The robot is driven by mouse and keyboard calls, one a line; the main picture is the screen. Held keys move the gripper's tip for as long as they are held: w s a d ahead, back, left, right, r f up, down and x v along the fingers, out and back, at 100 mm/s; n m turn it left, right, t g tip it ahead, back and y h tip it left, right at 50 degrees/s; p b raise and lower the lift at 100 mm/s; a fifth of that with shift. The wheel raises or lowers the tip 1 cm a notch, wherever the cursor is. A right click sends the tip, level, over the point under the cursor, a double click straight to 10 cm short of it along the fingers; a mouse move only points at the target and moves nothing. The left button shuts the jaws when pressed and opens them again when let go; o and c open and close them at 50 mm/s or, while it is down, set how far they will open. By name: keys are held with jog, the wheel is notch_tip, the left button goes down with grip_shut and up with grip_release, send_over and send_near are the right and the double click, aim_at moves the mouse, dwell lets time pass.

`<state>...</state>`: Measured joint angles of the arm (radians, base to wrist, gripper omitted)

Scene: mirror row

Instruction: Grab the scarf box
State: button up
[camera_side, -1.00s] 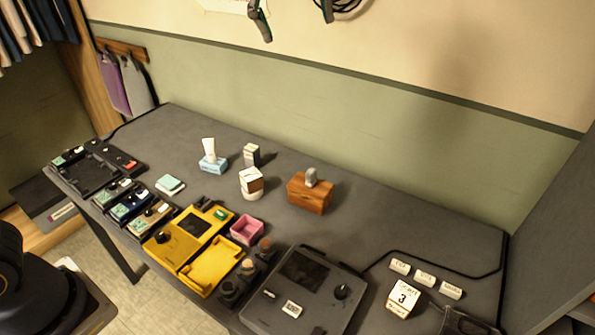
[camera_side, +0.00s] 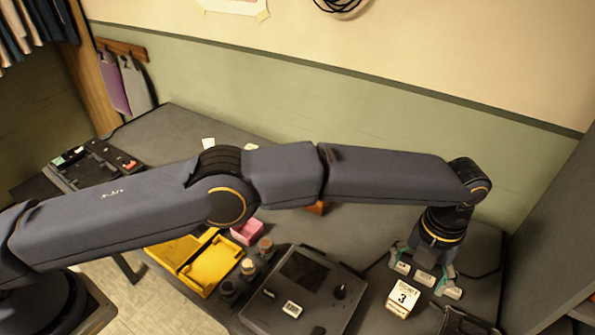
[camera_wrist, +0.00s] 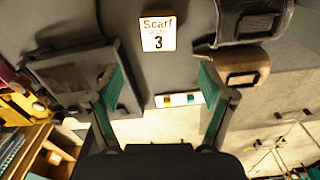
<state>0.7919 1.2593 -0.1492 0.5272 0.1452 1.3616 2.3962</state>
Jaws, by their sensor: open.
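A cream block lettered "Scarf" with a 3 (camera_side: 403,298) stands on the grey table, at the right of the side view. It also shows at the top of the wrist view (camera_wrist: 158,31). In the wrist view a white piece with coloured patches (camera_wrist: 180,98) shows between the open fingers (camera_wrist: 161,95).
A dark console with a screen (camera_side: 305,275) stands left of the lettered block. A dark object (camera_side: 465,322) lies at its right. A yellow case (camera_side: 210,265) and pink box (camera_side: 246,232) are further left. A grey panel (camera_side: 560,235) rises at the right. My arm hides much of the table.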

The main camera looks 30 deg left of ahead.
aim_at(404, 296)
notch_tip(404, 296, down, 11)
jog(key=shift+w+f, duration=0.1)
jog(key=shift+w, duration=0.05)
jog(key=c, duration=1.3)
